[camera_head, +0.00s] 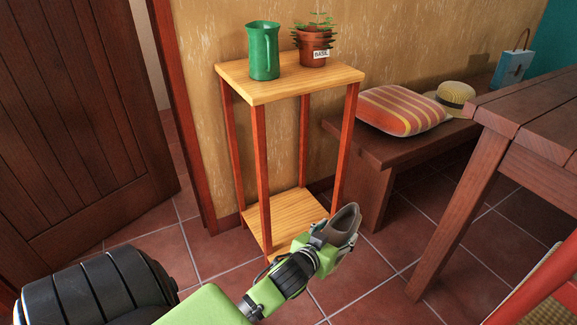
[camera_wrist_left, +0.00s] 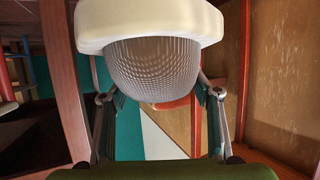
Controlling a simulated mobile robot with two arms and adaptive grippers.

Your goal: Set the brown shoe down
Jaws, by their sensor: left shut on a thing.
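The brown shoe (camera_head: 346,222) looks grey-brown in the head view. It is in my left gripper (camera_head: 327,238), in front of the small side table's lower shelf. In the left wrist view the shoe (camera_wrist_left: 155,68) shows its ribbed, rounded end and a thick off-white sole, between the two fingers of the left gripper (camera_wrist_left: 160,100). The left gripper is shut on the shoe. The shoe is held above the tiled floor (camera_head: 345,283); whether it touches the shelf cannot be told. My right gripper is not in view.
The side table has a wooden top (camera_head: 285,88), red legs and a bare lower shelf (camera_head: 285,215). A green pitcher (camera_head: 264,52) and a potted basil plant (camera_head: 314,50) stand on top. A bench (camera_head: 390,150) with a striped cushion (camera_head: 403,110) and a larger table (camera_head: 530,150) are at right.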

